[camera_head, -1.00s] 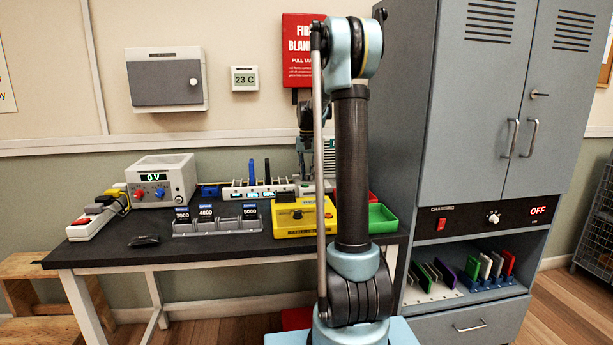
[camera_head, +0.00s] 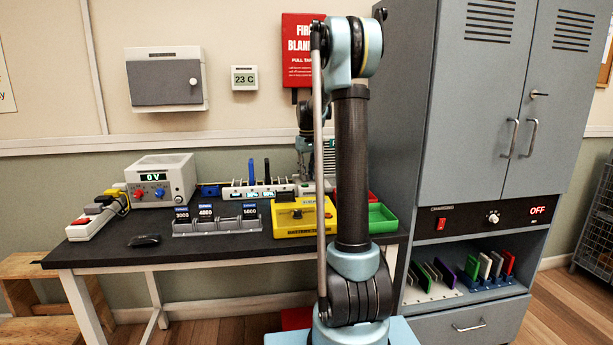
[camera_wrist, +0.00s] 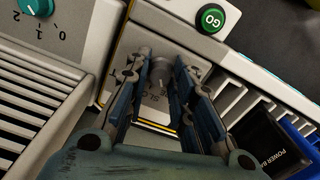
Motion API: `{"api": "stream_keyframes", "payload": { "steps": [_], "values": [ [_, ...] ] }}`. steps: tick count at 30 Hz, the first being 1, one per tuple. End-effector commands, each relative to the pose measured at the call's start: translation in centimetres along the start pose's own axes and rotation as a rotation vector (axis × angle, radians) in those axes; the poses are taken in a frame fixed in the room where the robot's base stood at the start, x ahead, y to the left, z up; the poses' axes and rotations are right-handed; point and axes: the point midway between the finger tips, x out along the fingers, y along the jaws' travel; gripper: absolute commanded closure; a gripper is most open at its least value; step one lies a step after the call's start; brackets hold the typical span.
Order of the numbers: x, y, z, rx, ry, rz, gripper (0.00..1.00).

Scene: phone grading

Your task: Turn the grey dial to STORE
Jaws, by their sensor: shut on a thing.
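The grey dial (camera_wrist: 160,74) shows in the wrist view, on a pale panel with a yellow and black border. My gripper (camera_wrist: 166,70) has its two fingers on either side of the dial and is shut on it. Lettering on the panel by the dial is partly hidden by the fingers, so I cannot read the dial's setting. In the head view my arm hides most of this spot, and the dial cannot be made out there.
In the wrist view a green GO button (camera_wrist: 212,17) lies close to the right of the fingers, and a teal dial (camera_wrist: 37,6) lies at upper left. A power bank (camera_wrist: 270,140) stands at lower right. In the head view a yellow box (camera_head: 300,217) stands beside my arm.

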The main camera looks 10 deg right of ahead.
Motion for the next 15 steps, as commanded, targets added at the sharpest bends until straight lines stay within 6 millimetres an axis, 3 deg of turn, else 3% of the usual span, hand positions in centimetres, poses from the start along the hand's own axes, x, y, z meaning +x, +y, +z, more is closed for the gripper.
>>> {"api": "stream_keyframes", "payload": {
  "steps": [15],
  "values": [
    [-0.01, 0.05, -0.07, -0.172, 0.001, 0.001, 1.00]
  ]
}}
